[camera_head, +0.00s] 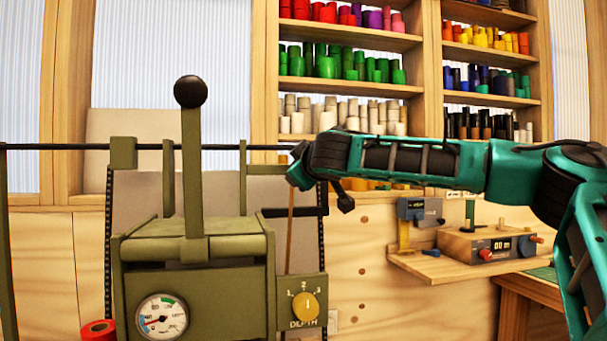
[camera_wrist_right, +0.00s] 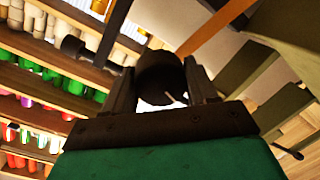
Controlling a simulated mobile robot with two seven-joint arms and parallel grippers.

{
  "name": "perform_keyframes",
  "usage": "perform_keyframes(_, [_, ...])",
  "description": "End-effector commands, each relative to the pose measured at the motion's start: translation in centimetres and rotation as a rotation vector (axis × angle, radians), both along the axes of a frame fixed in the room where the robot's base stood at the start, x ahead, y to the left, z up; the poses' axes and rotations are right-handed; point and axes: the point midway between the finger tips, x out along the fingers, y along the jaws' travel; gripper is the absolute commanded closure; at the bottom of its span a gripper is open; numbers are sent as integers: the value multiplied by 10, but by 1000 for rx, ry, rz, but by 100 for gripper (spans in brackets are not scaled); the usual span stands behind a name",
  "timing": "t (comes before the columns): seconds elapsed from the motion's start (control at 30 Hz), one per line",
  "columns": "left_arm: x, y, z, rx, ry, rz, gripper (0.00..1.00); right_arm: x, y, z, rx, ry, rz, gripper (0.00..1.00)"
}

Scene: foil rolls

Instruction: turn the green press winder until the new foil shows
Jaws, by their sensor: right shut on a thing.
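The olive-green press (camera_head: 195,285) stands at the left in the head view, with a tall lever topped by a black ball. A thin black rod runs across above it. My right gripper (camera_head: 298,168) is at this rod's right part, beside the press. In the right wrist view it is shut on a black round winder grip (camera_wrist_right: 160,78), which sits between its two fingers. A narrow copper-brown strip (camera_head: 290,232) hangs below the gripper; it also shows in the wrist view (camera_wrist_right: 215,30). How the grip joins the winder is hidden. My left gripper is out of view.
A dial gauge (camera_head: 162,316) and a yellow depth knob (camera_head: 305,306) are on the press front. A red roll (camera_head: 98,331) lies at lower left. Shelves of coloured foil rolls (camera_head: 345,65) stand behind. A counter box (camera_head: 488,246) sits on a wooden ledge at right.

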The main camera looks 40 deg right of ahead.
Motion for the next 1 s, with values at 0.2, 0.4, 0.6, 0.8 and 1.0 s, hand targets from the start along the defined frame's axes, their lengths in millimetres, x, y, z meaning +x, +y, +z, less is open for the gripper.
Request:
perform_keyframes(0.2, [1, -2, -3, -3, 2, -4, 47, 0, 0, -3, 95, -47, 2, 73])
perform_keyframes(0.4, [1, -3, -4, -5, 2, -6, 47, 0, 1, -3, 139, -70, 2, 73])
perform_keyframes(0.6, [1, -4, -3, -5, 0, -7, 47, 0, 1, -3, 151, -77, 3, 73])
perform_keyframes(0.8, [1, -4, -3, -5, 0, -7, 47, 0, 1, -3, 151, -76, 4, 73])
perform_keyframes(1.0, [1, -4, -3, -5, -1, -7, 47, 0, 1, -2, 150, -77, 3, 32])
